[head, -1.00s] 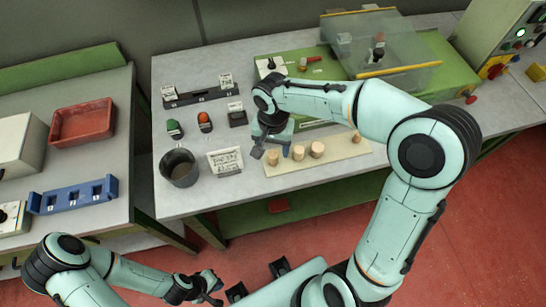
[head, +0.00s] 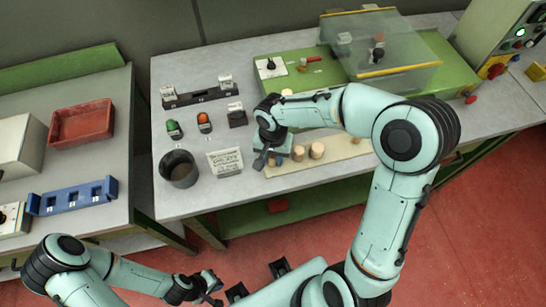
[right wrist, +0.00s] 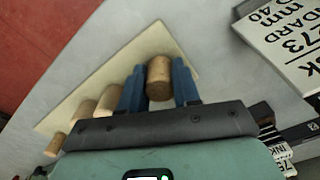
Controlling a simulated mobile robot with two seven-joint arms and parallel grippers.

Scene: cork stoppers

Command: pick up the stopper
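My right gripper (head: 271,160) is over the left end of a pale board (head: 342,152) carrying a row of cork stoppers. In the right wrist view the blue fingers of the gripper (right wrist: 159,82) stand apart, one on each side of an upright cork stopper (right wrist: 159,76) near the board's end. I cannot tell whether they touch it. More stoppers (right wrist: 109,98) stand along the board to the left. My left gripper (head: 212,287) is low, away from the tables, and looks open.
A dark round pot (head: 178,169) and a printed card (head: 225,162) stand left of the board. A black rack (head: 200,95) and a green fixture with a clear cover (head: 385,45) are behind. A red tray (head: 82,122) and blue holder (head: 73,196) sit on the left table.

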